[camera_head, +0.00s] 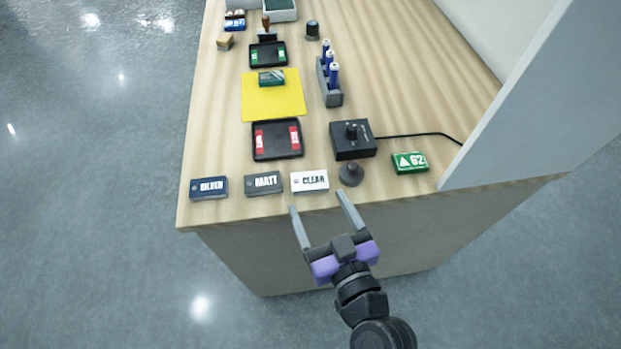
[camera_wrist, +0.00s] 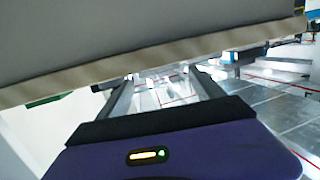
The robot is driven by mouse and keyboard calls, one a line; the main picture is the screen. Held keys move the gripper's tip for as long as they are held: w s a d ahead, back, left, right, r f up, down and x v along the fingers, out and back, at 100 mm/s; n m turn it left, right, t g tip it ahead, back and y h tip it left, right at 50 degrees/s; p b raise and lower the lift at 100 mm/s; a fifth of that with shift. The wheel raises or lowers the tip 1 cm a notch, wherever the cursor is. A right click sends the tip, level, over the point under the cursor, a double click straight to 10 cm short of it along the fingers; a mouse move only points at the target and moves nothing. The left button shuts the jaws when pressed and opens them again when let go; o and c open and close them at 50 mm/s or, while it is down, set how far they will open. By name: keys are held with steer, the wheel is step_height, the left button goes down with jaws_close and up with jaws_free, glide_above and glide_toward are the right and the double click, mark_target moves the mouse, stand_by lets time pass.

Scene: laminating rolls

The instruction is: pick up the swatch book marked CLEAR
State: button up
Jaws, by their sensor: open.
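The swatch book marked CLEAR (camera_head: 310,181) is a small white block with dark lettering, lying flat near the front edge of the table (camera_head: 220,130) in the head view. To its left lie a dark grey book marked MATT (camera_head: 263,183) and a dark blue one whose lettering I cannot read surely (camera_head: 209,188). My gripper (camera_head: 318,208) is open and empty, with its fingers pointing at the table's front edge, just short of the CLEAR book. In the wrist view my gripper's fingers (camera_wrist: 162,92) are spread, with no book visible between them.
A dark grey knob-like piece (camera_head: 351,174) stands just right of the CLEAR book. Behind are a black control box (camera_head: 353,140) with a cable, a black tray (camera_head: 277,139) and a green block marked 62 (camera_head: 410,162). A grey panel (camera_head: 540,110) closes the right side.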

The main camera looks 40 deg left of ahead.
mark_target(312, 187)
steer(key=x, duration=0.1)
steer(key=p+x, duration=0.1)
steer(key=x, duration=0.2)
steer(key=shift+w+a+r+p, duration=0.1)
steer(key=shift+w+r+p, duration=0.15)
steer(key=shift+p, duration=0.05)
steer(key=shift+w+a+f, duration=0.15)
steer(key=shift+w+a, duration=0.05)
steer(key=shift+a, duration=0.05)
steer(key=c, duration=1)
